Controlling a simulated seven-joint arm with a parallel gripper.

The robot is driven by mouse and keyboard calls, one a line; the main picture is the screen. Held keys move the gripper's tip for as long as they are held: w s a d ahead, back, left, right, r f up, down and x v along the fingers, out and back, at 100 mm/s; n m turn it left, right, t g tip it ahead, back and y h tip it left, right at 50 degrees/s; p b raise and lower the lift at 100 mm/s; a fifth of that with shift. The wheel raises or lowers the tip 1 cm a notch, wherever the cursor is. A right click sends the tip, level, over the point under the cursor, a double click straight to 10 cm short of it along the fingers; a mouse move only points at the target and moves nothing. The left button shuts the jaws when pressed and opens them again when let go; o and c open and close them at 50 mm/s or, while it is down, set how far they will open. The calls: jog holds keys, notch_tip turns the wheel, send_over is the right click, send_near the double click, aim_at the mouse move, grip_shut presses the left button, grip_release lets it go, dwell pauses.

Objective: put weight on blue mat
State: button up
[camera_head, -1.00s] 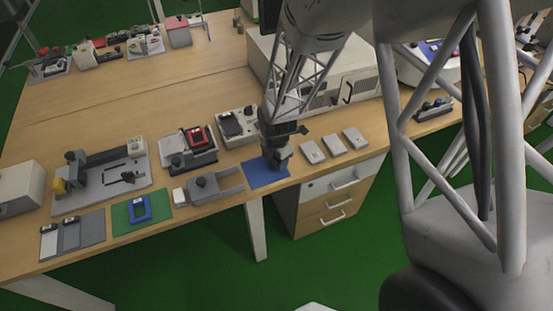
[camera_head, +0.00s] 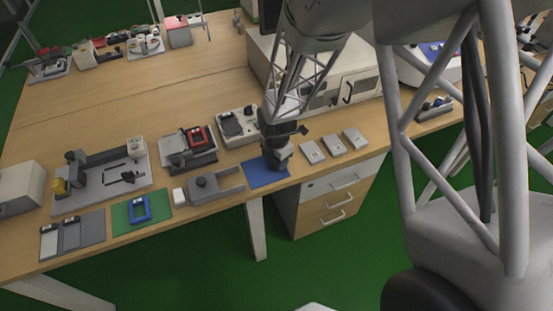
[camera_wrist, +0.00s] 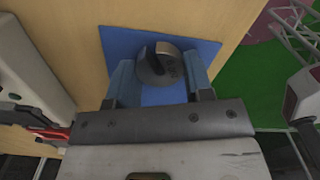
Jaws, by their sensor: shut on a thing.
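The blue mat (camera_head: 257,179) lies on the wooden table near its front edge. It also fills the upper middle of the wrist view (camera_wrist: 118,42). My gripper (camera_head: 278,166) points down over the mat. In the wrist view, its two blue-grey fingers (camera_wrist: 160,78) are shut on the weight (camera_wrist: 148,72), a dark grey round metal piece with a raised grip on top. The weight is over the mat's area. I cannot tell whether its underside touches the mat. In the head view my gripper hides the weight.
A grey fixture (camera_head: 213,188) stands left of the mat, and several flat light boxes (camera_head: 334,147) lie to its right. A white device with a dark panel (camera_head: 236,127) is behind it. A green mat with a blue device (camera_head: 140,208) lies farther left. The table edge is close in front.

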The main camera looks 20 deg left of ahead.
jog(key=shift+f, duration=0.2)
dwell(0.5)
jog(key=o, duration=1.1)
jog(key=shift+r, duration=0.1)
jog(key=shift+r, duration=2.9)
jog(key=shift+d, duration=0.1)
